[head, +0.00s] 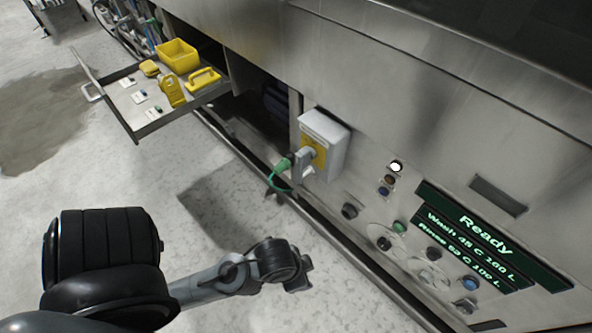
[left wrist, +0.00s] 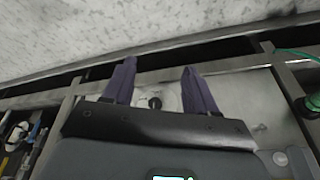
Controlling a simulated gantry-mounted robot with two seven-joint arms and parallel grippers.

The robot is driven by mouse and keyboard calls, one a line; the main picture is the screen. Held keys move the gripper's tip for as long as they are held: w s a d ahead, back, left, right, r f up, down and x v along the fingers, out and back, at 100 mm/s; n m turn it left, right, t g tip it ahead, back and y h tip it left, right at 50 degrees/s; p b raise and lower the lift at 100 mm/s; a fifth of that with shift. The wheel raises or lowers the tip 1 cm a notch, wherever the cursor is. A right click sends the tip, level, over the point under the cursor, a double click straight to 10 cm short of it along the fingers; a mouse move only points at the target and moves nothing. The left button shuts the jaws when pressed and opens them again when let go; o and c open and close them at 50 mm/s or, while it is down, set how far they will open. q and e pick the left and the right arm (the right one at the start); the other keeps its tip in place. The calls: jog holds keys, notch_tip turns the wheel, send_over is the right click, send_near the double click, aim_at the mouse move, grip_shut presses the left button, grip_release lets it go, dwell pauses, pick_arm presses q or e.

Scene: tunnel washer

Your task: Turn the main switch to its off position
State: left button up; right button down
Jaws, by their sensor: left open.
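The main switch (head: 308,155) is on the front of a pale grey box with a yellow plate, mounted on the steel machine front. A grey handle sticks out of it, and a green looped item (head: 281,168) hangs at the handle. I cannot read the switch position. My left gripper (head: 305,272) is below and in front of the box, apart from it. In the left wrist view its two dark fingers (left wrist: 157,66) are spread, with nothing held. A black knob (left wrist: 155,102) on a round plate shows between them, beyond the fingers. My right gripper is not in view.
Right of the switch are small lamps (head: 388,180), several knobs and buttons (head: 400,228), and a lit display (head: 480,240) reading "Ready". An open drawer (head: 150,128) with yellow items juts out at upper left. The floor (head: 130,185) before the machine is clear.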

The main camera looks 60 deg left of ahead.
aim_at(297, 170)
pick_arm(q)
jog(key=shift+c, duration=0.3)
jog(key=w+a+r+n+t+p, duration=0.1)
jog(key=w+a+r+n+t, duration=0.15)
jog(key=w+t, duration=0.35)
jog(key=w+a+r+n+t+p, duration=0.1)
jog(key=w+a+r+t+p, duration=0.15)
jog(key=w+t, duration=0.35)
jog(key=s+a+r+n+t+y+p, duration=0.1)
jog(key=s+a+r+y+p, duration=0.2)
jog(key=s+a+p, duration=0.3)
jog(key=s+a+r+n+t+y+p, duration=0.1)
jog(key=s+a+r+y+p, duration=0.2)
jog(key=a+p, duration=0.5)
jog(key=shift+h, duration=0.3)
jog(key=b+x, duration=0.1)
jog(key=x, duration=0.2)
jog(key=b+x, duration=0.2)
jog(key=x, duration=0.1)
jog(key=b+x, duration=0.2)
jog(key=x, duration=0.1)
jog(key=shift+a+f, duration=0.1)
jog(key=shift+a, duration=0.3)
jog(key=shift+w+a+b, duration=0.2)
jog(key=shift+w+b, duration=0.1)
jog(key=shift+w, duration=0.1)
jog(key=shift+c, duration=0.3)
